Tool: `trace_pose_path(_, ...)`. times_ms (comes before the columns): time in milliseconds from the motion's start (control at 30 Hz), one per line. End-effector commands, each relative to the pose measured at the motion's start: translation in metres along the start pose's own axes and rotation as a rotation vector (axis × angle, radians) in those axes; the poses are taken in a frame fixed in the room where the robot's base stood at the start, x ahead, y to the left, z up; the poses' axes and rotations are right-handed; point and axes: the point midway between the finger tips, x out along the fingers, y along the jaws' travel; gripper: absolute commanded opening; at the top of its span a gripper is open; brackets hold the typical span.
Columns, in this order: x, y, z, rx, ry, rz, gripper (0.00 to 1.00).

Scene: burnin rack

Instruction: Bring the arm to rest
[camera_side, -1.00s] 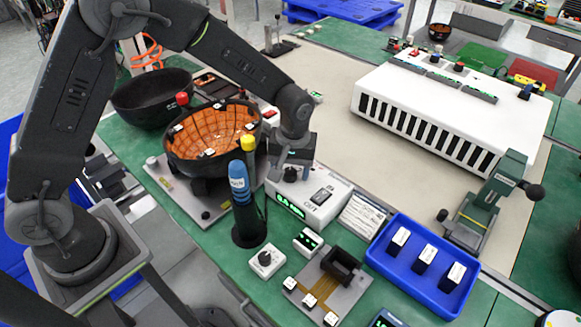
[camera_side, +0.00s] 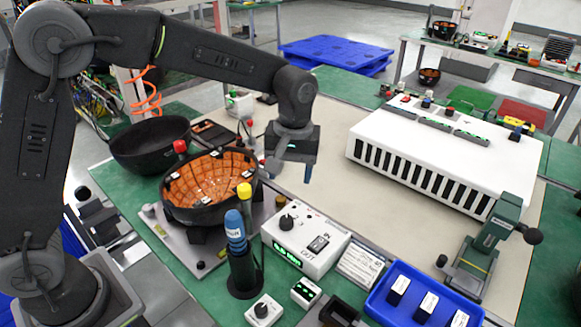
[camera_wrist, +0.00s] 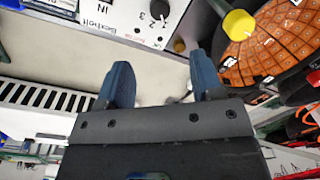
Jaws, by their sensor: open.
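My gripper (camera_side: 290,172) hangs above the beige mat, pointing down, behind the white control box (camera_side: 305,243) and right of the orange-lined bowl (camera_side: 212,184). In the wrist view my gripper (camera_wrist: 160,82) shows two blue fingers spread apart with nothing between them. The control box (camera_wrist: 135,20) is at the top of that view, and part of the bowl (camera_wrist: 268,50) is at the right.
A white slotted rack (camera_side: 445,150) stands at the right, with a green lever press (camera_side: 487,245) in front. A blue tray (camera_side: 378,308) holds small labelled blocks. A blue-handled tool (camera_side: 235,230) stands upright near the bowl. The mat's middle (camera_side: 335,200) is clear.

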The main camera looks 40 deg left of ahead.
Motion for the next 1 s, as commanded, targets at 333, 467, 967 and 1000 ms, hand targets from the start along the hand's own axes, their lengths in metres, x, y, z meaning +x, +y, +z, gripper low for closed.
trace_pose_path(333,-0.005,0.000,0.000,0.000,0.000,0.000,0.60)
trace_pose_path(467,-0.009,-0.003,0.001,0.007,0.005,0.006,0.60)
trace_pose_path(967,-0.088,-0.126,0.062,0.313,0.236,0.174,0.60)
trace_pose_path(1000,-0.090,-0.137,0.070,0.343,0.263,0.182,0.60)
